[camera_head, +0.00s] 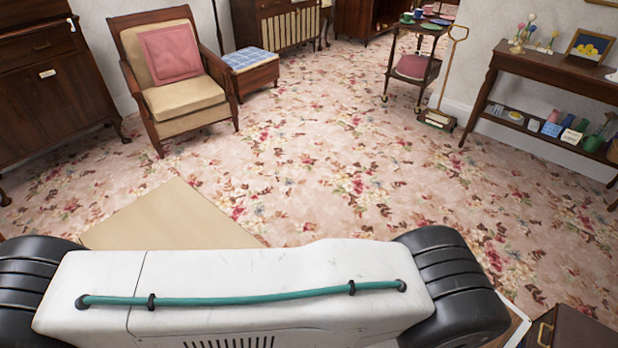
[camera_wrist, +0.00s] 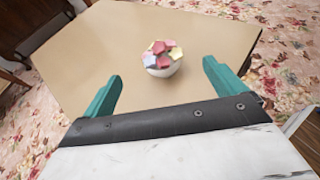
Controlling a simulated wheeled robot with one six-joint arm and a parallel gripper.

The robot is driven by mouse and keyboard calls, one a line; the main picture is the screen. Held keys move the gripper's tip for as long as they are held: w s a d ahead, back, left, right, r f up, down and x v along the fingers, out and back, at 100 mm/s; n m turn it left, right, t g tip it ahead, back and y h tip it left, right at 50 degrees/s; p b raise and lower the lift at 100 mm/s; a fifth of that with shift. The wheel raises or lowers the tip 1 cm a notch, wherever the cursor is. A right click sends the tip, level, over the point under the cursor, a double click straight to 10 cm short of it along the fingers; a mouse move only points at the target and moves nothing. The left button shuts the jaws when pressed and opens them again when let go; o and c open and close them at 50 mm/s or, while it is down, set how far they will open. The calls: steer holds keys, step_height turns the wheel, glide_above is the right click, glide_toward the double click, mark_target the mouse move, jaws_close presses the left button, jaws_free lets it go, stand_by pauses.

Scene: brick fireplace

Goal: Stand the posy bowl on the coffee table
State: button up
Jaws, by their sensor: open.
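In the wrist view, the posy bowl (camera_wrist: 165,69) is a small white bowl with red, pink and yellow flowers. It stands upright on a tan angular tabletop (camera_wrist: 100,45), which I take to be the coffee table. A corner of the tan top also shows in the head view (camera_head: 172,222), partly hidden behind my white arm link. My gripper (camera_wrist: 160,82) has two teal fingers spread wide, open and empty. The bowl appears between the fingers and beyond their tips in the picture. Whether a gap remains in depth is hard to tell.
An armchair (camera_head: 178,98) with a pink cushion and a footstool (camera_head: 252,78) stand at the back left. A trolley (camera_head: 405,75) and a side table (camera_head: 545,62) with vases stand at the right. A brown case-like object (camera_head: 575,330) is at the lower right. The floral carpet between is clear.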

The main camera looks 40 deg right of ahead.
steer(key=w+d+r+m+g+h, duration=0.1)
steer(key=w+d+r+m+g, duration=0.15)
steer(key=r, duration=0.35)
steer(key=w+d+r+m+g+h, duration=0.1)
steer(key=w+d+r+m+h, duration=0.15)
steer(key=r, duration=0.45)
steer(key=w+d+r+m+g, duration=0.1)
steer(key=d+r+m, duration=0.1)
steer(key=r+m, duration=0.3)
steer(key=s+d+r+m+g, duration=0.1)
steer(key=d+r+m+g, duration=0.2)
steer(key=d+r, duration=0.3)
steer(key=d+r+m+g, duration=0.2)
steer(key=d+r+m, duration=0.15)
steer(key=r, duration=0.55)
steer(key=s+d+r+m+g+y, duration=0.3)
steer(key=s+d+r+m+y, duration=0.2)
steer(key=s+d+r+m, duration=0.5)
steer(key=s+r+m+t+y, duration=0.1)
steer(key=s+r+y, duration=0.1)
steer(key=s+r, duration=0.2)
steer(key=s+d+r+m+t+y, duration=0.1)
steer(key=s+r+m+y, duration=0.1)
steer(key=s, duration=0.6)
steer(key=shift+s+d+r+y, duration=0.2)
steer(key=shift+r+y, duration=0.45)
steer(key=shift+r, duration=0.35)
